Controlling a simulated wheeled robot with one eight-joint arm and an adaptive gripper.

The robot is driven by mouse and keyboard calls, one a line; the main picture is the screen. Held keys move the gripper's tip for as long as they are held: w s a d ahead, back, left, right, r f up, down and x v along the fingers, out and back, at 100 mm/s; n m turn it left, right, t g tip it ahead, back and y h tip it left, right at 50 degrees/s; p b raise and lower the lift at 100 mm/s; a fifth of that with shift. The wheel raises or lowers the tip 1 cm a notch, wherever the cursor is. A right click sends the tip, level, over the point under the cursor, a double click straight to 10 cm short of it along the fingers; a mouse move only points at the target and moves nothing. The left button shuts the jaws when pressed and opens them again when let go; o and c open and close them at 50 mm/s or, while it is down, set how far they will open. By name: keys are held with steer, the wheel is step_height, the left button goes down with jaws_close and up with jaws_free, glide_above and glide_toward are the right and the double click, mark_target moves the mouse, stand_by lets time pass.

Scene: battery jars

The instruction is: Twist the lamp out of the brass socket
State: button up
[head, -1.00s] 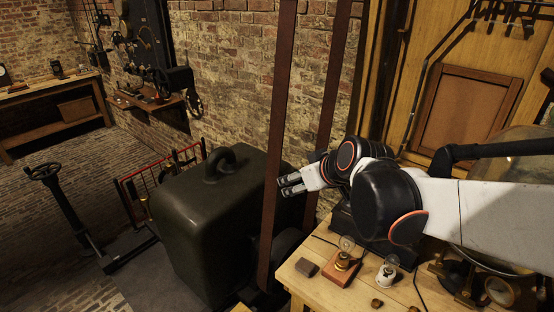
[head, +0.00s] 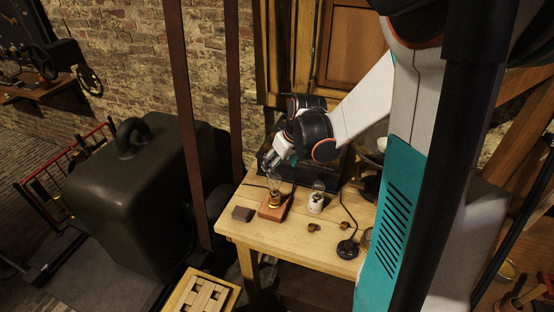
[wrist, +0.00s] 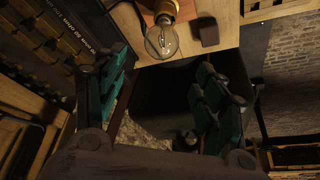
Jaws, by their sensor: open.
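The clear glass lamp (head: 274,184) stands upright in the brass socket (head: 275,199) on a reddish wooden block (head: 272,212), near the table's left end. In the wrist view the lamp (wrist: 161,42) hangs at the top of the picture, with the socket (wrist: 166,8) partly cut off. My gripper (head: 271,160) is just above and behind the lamp in the head view. In the wrist view its teal-padded fingers (wrist: 160,70) are spread wide with nothing between them, and the lamp lies beyond them, apparently untouched.
A white lamp holder with a bulb (head: 316,200) stands close right of the block. A small dark block (head: 243,214) lies left. Small brass pieces (head: 313,227) and a round black device (head: 347,249) sit on the table (head: 287,243). A dark case stands behind.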

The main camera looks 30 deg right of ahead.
mark_target(271, 181)
steer(key=b+x, duration=0.3)
steer(key=x, duration=0.9)
steer(key=shift+w+f, duration=0.1)
steer(key=shift+w, duration=0.05)
steer(key=shift+c, duration=0.3)
steer(key=c, duration=1.2)
steer(key=shift+c, duration=0.2)
steer(key=n+y, duration=0.1)
steer(key=n, duration=0.1)
steer(key=n+b, duration=0.1)
steer(key=n, duration=0.1)
steer(key=shift+a+n+y+b, duration=0.25)
steer(key=shift+n+y+b, duration=0.05)
steer(key=shift+n+y, duration=0.1)
steer(key=shift+a+n+g+y, duration=0.1)
steer(key=shift+n+g+y, duration=0.25)
steer(key=shift+n, duration=0.45)
